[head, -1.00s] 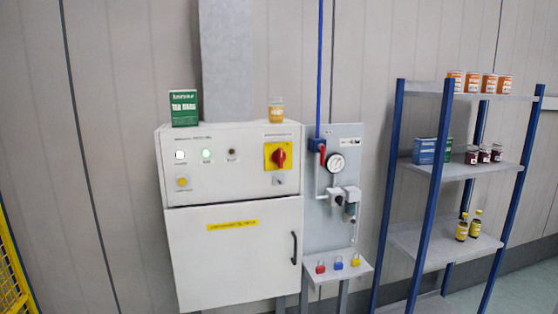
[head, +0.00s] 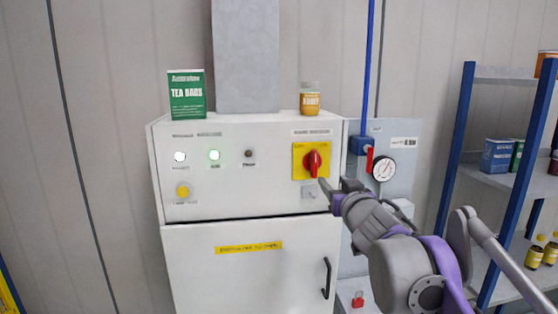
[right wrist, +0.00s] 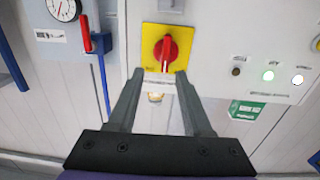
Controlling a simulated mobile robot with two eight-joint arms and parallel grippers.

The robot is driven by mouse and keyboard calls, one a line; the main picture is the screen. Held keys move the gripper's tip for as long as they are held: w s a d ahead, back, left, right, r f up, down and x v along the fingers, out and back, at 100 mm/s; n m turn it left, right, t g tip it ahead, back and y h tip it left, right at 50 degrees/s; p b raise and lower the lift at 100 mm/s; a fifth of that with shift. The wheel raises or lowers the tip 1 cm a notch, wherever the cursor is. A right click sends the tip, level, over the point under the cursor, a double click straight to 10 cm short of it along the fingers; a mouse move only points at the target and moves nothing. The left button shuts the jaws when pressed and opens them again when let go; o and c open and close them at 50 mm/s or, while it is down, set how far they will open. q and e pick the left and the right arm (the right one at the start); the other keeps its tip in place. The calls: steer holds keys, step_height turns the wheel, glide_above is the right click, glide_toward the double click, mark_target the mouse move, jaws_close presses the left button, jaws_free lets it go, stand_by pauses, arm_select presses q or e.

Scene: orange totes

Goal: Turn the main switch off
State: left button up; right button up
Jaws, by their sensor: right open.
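The main switch is a red rotary knob (head: 313,163) on a yellow square plate (head: 299,173), at the right of the white cabinet's upper panel. Its handle looks roughly upright. In the right wrist view the red knob (right wrist: 166,48) sits just beyond my fingertips, between their lines. My right gripper (head: 334,187) is just right of and below the knob in the head view; its fingers (right wrist: 160,75) are spread with nothing between them. I see no contact with the knob. My left gripper is not in view.
The white cabinet (head: 240,285) has a white and a green lamp (head: 214,155) lit. A green box (head: 187,95) and a honey jar (head: 310,98) stand on top. A gauge board (head: 405,150) and blue-framed shelves (head: 460,120) are to the right.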

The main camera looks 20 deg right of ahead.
mark_target(316, 161)
steer(key=shift+t+y, duration=0.3)
steer(key=x, duration=0.3)
steer(key=r+p+x, duration=0.1)
steer(key=x, duration=0.3)
steer(key=a+p+x, duration=0.1)
steer(key=x, duration=0.3)
steer(key=shift+w+d+r, duration=0.1)
steer(key=shift+w+r, duration=0.05)
steer(key=shift+r, duration=0.05)
jaws_close()
